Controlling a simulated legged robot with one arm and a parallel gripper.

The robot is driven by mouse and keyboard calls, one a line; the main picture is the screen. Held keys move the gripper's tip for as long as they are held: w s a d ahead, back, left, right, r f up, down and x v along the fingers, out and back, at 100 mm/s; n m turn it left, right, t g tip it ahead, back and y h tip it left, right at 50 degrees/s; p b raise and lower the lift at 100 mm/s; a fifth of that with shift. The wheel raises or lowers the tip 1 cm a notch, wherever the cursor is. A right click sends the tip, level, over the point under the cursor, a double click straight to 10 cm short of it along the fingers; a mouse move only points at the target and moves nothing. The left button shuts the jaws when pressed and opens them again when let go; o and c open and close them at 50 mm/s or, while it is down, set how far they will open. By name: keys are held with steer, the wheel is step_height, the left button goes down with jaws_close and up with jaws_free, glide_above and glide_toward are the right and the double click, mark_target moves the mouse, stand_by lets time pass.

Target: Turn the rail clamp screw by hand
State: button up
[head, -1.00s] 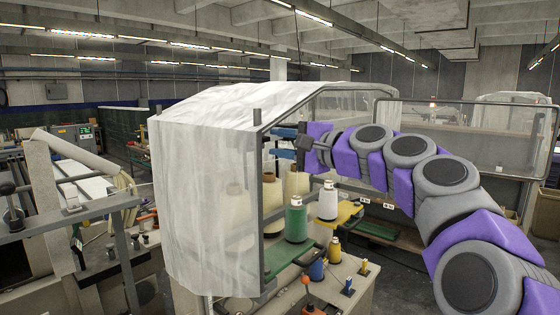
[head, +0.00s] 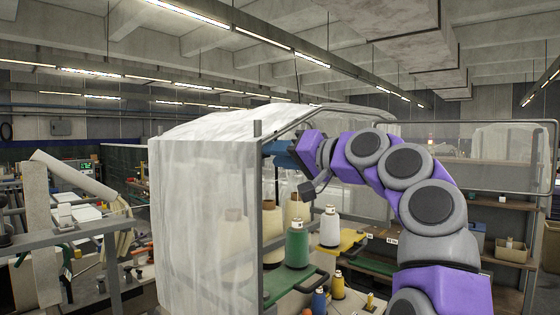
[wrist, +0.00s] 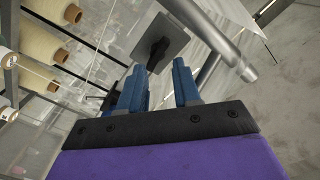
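In the wrist view, my gripper (wrist: 160,72) has its two blue fingers apart, with nothing held between them. A square grey plate (wrist: 172,38) with a dark clamp-like piece (wrist: 155,56) under it lies just beyond the fingertips, in line with the gap. This dark piece may be the rail clamp screw; I cannot tell for sure. A round metal rail (wrist: 212,38) runs beside it on the right. In the head view, my gripper (head: 278,151) is at the frame's upper edge, and its fingertips are partly hidden by the frame post. The screw cannot be made out there.
A translucent white cover (head: 205,210) hangs left of my gripper. Below it stand a green yarn cone (head: 297,246), a white cone (head: 330,228) and tan cones (head: 272,225). Tan cones also show at left in the wrist view (wrist: 42,42). A clear panel (head: 470,158) stands behind my arm.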

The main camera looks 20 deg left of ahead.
steer(key=shift+n, duration=1.1)
steer(key=shift+s, duration=0.1)
steer(key=shift+a, duration=0.1)
steer(key=shift+p+x, duration=0.4)
steer(key=shift+x, duration=0.5)
steer(key=c, duration=0.6)
